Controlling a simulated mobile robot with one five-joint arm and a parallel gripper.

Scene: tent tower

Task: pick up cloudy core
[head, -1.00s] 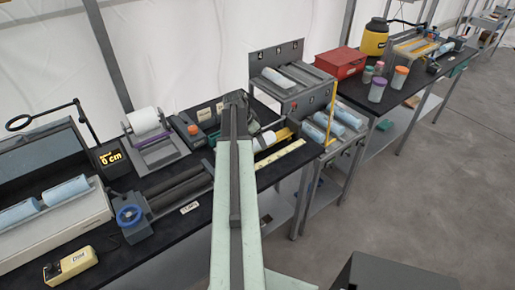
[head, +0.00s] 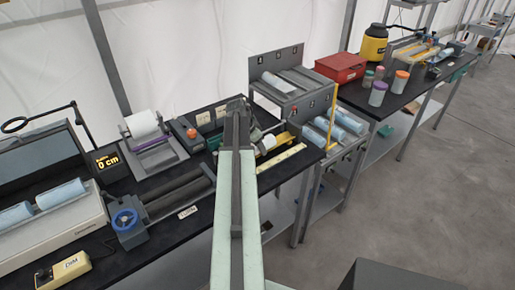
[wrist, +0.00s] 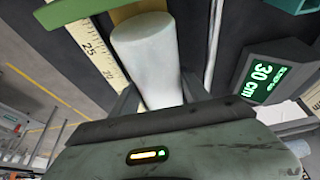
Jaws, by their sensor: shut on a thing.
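A pale, cloudy white core (wrist: 146,62) fills the middle of the wrist view. My gripper (wrist: 158,92) is shut on it, with one dark finger on each side. A cream ruler (wrist: 92,55) marked 25 runs along the left of the core, and a green bar (wrist: 70,10) crosses near its far end. In the head view, my arm covers most of the gripper. A short pale core (head: 268,142) shows right of the arm, beside the ruler (head: 281,158); I cannot tell whether it is the held one.
A green-lit display (wrist: 268,80) reads 30 cm. The dark bench (head: 165,250) carries a roller stand (head: 178,198), a white roll (head: 142,124) and pale blue cores (head: 60,194). A grey rack (head: 285,95) and red case (head: 340,67) stand beyond. The floor at right is clear.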

